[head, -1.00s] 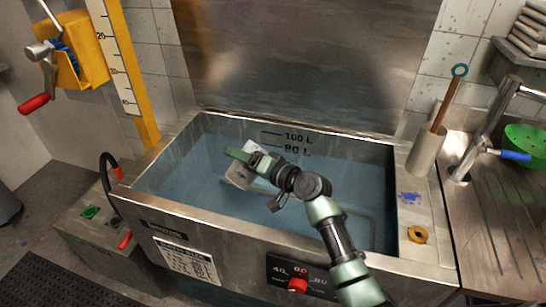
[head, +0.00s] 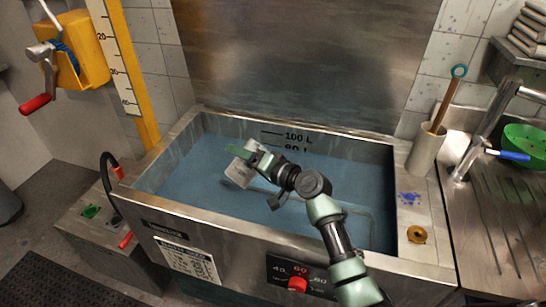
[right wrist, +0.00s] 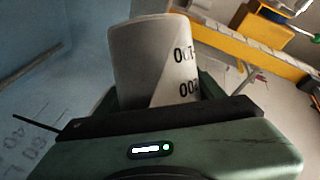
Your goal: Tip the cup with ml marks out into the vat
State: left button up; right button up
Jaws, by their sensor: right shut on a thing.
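The cup with ml marks (head: 240,174) is whitish, with dark printed numbers that show in the right wrist view (right wrist: 150,62). My right gripper (head: 250,158) is shut on it and holds it over the vat. The cup is tilted in the head view; its inside is not visible, so I cannot tell whether anything is in it. The vat (head: 290,248) is a steel basin with bluish inner walls, level marks on its back wall, and what looks like bluish liquid inside. My left gripper is not in view.
A beige holder (head: 426,150) with a wooden-handled tool stands on the vat's right ledge, near a brass ring (head: 417,234). A faucet (head: 485,130) and green colander (head: 526,137) are at right. A yellow crank unit (head: 82,55) hangs at left.

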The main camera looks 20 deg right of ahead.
aim_at(249, 146)
jog(key=shift+d+r+m+y+p, duration=0.1)
jog(key=shift+r+m+y+p, duration=0.2)
jog(key=shift+r+m+p, duration=0.6)
dwell(2.1)
jog(key=shift+w+d+r+m+p, duration=0.15)
jog(key=shift+w+d+m, duration=0.05)
jog(key=shift+d+m, duration=0.2)
jog(key=shift+w+d+r+m+p, duration=0.1)
jog(key=shift+w+d+m+p, duration=0.1)
jog(key=shift+d+m, duration=0.15)
dwell(1.4)
jog(key=shift+w+d+r+m+y, duration=0.15)
jog(key=shift+r+m+y, duration=0.25)
jog(key=shift+m, duration=0.55)
dwell(0.9)
